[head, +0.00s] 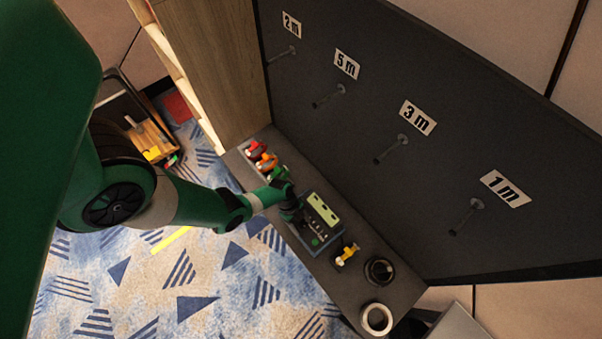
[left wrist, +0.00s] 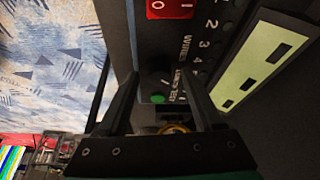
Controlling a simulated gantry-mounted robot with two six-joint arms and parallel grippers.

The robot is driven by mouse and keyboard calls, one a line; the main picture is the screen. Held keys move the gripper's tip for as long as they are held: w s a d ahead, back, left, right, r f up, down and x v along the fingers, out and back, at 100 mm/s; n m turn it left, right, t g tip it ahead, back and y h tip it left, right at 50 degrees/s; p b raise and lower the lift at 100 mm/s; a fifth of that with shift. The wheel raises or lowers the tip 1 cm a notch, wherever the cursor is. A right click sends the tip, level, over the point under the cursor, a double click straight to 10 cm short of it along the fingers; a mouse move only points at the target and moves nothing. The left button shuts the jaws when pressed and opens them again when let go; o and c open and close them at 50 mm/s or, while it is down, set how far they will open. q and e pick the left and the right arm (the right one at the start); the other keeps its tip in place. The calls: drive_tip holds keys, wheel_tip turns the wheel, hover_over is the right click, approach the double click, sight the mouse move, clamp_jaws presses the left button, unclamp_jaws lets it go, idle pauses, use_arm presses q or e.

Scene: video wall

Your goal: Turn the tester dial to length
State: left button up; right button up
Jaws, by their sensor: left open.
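The tester (head: 322,208) is a dark box with a pale green display strip, sitting on the grey shelf. The left wrist view shows its dark front panel (left wrist: 185,48) with a red rocker switch (left wrist: 171,8), a row of round sockets, printed lettering and a green button (left wrist: 157,98). My left gripper (head: 291,206) is at the tester's left side. In the left wrist view the left gripper (left wrist: 160,75) is open, its two dark fingers on either side of the lettered dial area. The dial itself is dark and hard to make out. My right gripper is not in view.
The grey shelf (head: 390,270) also holds orange and green items (head: 262,160), a yellow item (head: 347,254), a black ring (head: 379,270) and a white roll (head: 376,319). Behind stands a dark board (head: 340,120) with pegs labelled 2 m, 5 m, 3 m and 1 m.

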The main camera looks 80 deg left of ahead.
use_arm(q)
drive_tip(key=p+v, duration=1.1)
drive_tip(key=shift+r, duration=0.25)
drive_tip(key=shift+a, duration=0.1)
